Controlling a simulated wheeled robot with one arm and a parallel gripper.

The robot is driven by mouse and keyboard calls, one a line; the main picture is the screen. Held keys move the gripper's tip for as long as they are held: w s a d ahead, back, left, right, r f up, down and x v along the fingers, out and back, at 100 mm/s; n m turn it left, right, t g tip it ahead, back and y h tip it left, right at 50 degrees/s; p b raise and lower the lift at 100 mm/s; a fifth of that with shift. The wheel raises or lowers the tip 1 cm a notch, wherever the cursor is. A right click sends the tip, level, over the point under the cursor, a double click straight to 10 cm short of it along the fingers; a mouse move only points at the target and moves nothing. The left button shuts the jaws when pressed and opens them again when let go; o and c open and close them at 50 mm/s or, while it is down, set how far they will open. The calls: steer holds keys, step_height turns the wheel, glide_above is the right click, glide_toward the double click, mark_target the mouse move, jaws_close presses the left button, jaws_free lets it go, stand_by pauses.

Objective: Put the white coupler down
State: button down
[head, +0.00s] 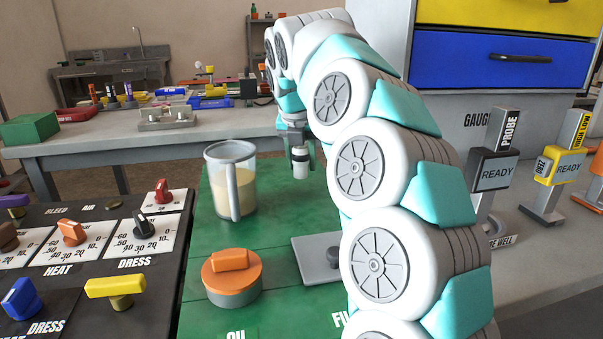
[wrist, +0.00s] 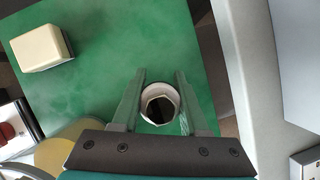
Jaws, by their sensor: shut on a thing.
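The white coupler (head: 300,168) is a short white cylinder with a dark band, upright over the far part of the green surface (head: 268,232). In the wrist view the coupler (wrist: 158,89) shows from above as a white ring around a dark hole. My gripper (wrist: 161,76) has a finger on each side of it and is shut on it. I cannot tell whether the coupler's underside touches the green surface.
A jug of cream liquid (head: 241,185) stands left of the coupler. An orange-topped round container (head: 231,280) and a grey plate (head: 309,262) are nearer. A cream box (wrist: 40,46) shows in the wrist view. Green surface around the coupler is clear.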

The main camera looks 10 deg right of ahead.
mark_target(302, 173)
steer(key=shift+f, duration=1.6)
steer(key=shift+c, duration=2.2)
jaws_free()
steer(key=shift+f, duration=0.1)
steer(key=v, duration=1.2)
steer(key=shift+s+a, duration=0.1)
